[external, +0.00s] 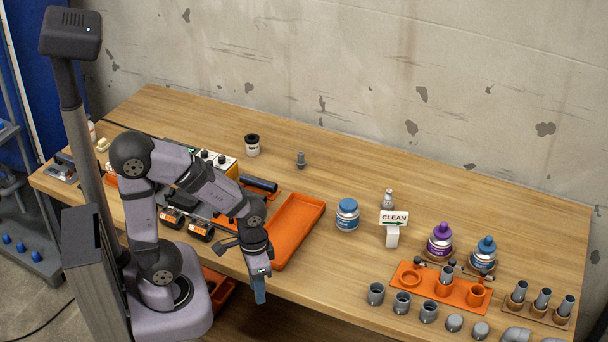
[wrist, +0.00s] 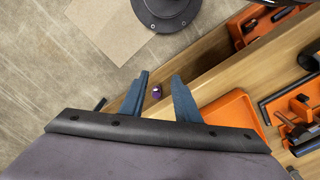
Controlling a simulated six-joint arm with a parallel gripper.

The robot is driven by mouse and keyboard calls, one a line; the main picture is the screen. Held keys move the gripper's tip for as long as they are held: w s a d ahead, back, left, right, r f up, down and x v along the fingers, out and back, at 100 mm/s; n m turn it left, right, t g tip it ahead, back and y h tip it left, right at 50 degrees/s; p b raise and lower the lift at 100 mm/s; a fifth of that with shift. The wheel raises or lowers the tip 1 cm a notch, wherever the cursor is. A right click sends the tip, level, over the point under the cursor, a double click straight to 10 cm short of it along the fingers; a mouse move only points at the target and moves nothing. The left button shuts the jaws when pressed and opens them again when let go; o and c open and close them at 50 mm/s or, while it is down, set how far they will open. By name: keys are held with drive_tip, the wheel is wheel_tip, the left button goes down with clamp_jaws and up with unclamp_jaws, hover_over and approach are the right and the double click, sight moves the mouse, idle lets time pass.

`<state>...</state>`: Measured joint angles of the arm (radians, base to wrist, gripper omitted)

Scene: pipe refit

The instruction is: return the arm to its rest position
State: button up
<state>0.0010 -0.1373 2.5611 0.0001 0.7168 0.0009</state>
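My gripper (external: 260,290) hangs down in front of the table's front edge in the external view, close to my base. In the wrist view my gripper (wrist: 158,92) shows two blue fingers spread apart with nothing between them. A small purple item (wrist: 156,92) shows in the gap, but it lies far below, near the wooden edge, and is not held. My arm is folded over the left part of the wooden table (external: 340,270).
An empty orange tray (external: 297,232) lies just right of my gripper. A blue-lidded jar (external: 347,214), a CLEAN sign (external: 394,218) and purple (external: 440,240) and blue (external: 484,254) bottles stand farther right. An orange fixture (external: 415,278) and grey pipe fittings (external: 402,303) fill the right front.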

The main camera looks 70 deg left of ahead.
wheel_tip(320, 180, up, 9)
drive_tip(key=p, duration=0.7)
